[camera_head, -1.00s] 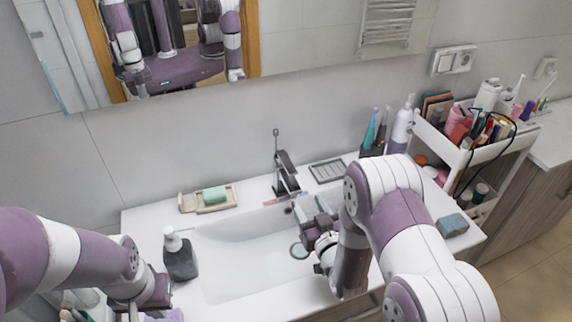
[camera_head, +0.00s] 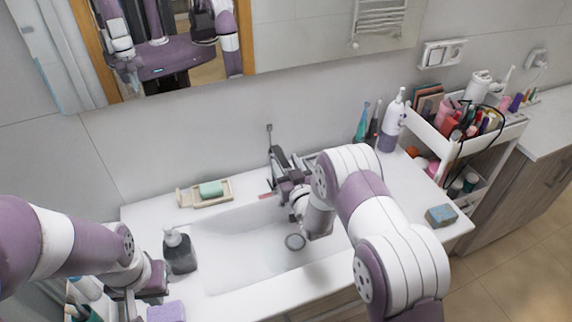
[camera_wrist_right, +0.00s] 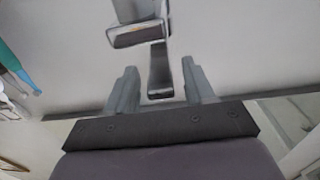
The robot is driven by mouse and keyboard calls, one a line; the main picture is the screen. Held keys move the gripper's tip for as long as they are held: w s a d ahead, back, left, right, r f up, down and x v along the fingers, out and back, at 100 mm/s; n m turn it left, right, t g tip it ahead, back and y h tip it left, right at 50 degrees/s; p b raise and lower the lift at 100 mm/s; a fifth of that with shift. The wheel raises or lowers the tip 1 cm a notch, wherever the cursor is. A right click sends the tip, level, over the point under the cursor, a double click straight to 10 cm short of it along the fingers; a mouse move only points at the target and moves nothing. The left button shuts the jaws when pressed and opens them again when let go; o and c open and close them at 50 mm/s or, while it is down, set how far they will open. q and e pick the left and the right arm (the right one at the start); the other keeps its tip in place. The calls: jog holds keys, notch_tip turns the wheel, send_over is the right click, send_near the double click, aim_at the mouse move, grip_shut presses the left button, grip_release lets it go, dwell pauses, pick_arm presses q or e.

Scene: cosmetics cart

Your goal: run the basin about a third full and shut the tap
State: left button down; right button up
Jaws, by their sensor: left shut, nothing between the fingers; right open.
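The white basin (camera_head: 228,262) is set in the counter, with its round drain (camera_head: 294,242) showing. I see no water in it and no stream. The dark tap (camera_head: 279,157) stands at the basin's back edge, its thin lever pointing up; my right arm hides its lower part. My right gripper (camera_head: 287,184) is open at the tap. In the right wrist view the fingers (camera_wrist_right: 160,88) stand either side of a dark bar of the tap (camera_wrist_right: 160,72), with gaps on both sides. My left gripper (camera_head: 128,306) is shut and empty at the bottom left, away from the basin.
A soap dish (camera_head: 222,199) with green soap (camera_head: 210,189) lies left of the tap. A dark dispenser (camera_head: 179,252) stands at the basin's left. Bottles (camera_head: 392,124) and brushes stand at the back right, beside the loaded cart (camera_head: 440,143).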

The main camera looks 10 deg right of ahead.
aim_at(285, 163)
grip_shut()
jog(key=r+g+p, duration=0.1)
jog(key=r+p, duration=0.1)
jog(key=r+g+p, duration=0.1)
jog(key=p, duration=0.1)
jog(key=shift+w+r+g, duration=0.1)
jog(key=shift+w+g, duration=0.15)
jog(key=shift+g, duration=0.05)
jog(key=shift+w+r+g+h+p, duration=0.15)
jog(key=shift+w+g+h+p, duration=0.15)
jog(key=shift+g+p, duration=0.35)
grip_release()
jog(key=shift+s+b, duration=0.15)
jog(key=shift+b, duration=0.15)
